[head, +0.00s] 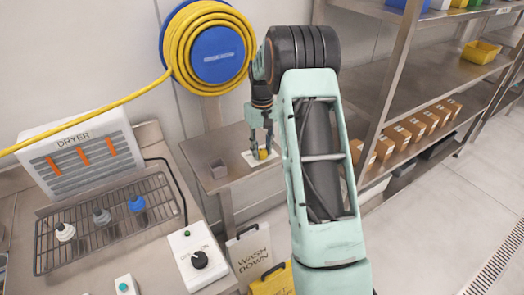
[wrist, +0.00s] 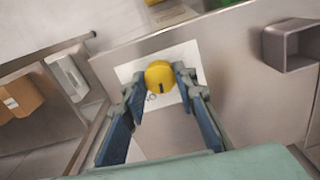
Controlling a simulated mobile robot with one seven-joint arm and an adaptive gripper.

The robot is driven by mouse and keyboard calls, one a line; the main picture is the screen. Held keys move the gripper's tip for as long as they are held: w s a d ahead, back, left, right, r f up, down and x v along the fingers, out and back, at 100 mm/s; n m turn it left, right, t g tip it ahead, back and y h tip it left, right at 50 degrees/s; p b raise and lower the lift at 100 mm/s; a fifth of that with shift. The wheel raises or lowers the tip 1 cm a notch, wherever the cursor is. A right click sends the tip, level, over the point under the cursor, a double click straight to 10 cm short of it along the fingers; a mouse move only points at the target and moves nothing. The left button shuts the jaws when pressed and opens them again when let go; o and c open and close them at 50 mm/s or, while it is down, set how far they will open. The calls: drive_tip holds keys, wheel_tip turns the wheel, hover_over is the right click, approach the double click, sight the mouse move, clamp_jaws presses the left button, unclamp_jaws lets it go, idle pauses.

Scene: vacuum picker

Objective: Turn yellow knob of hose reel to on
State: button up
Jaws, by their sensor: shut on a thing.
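The yellow knob (wrist: 159,75) sits on a white plate (wrist: 125,73) on a metal surface. It has a dark mark on its top, toward the lower side in the wrist view. My gripper (wrist: 160,78) is shut on the knob, with one finger on each side of it. In the head view my gripper (head: 262,150) points down over the small metal table, and the knob (head: 263,154) shows between the fingers. Lettering on the plate is mostly hidden or too small to read. The hose reel (head: 218,54), blue with a coiled yellow hose, hangs on the wall behind.
A grey metal box (wrist: 292,46) stands near the knob. A dryer (head: 80,150), a wire rack (head: 105,222) with several nozzles, and a box with a black knob (head: 199,259) are at the left. Metal shelves (head: 428,92) with cartons stand at the right. The floor at far right is clear.

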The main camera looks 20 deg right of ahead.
sight(262, 151)
drive_tip(key=m, duration=0.5)
drive_tip(key=shift+m+b, duration=0.3)
drive_tip(key=shift+m, duration=0.1)
idle(0.4)
drive_tip(key=o, duration=1.2)
drive_tip(key=shift+c, duration=0.2)
drive_tip(key=shift+r, duration=0.15)
wheel_tip(262, 151, up, 12)
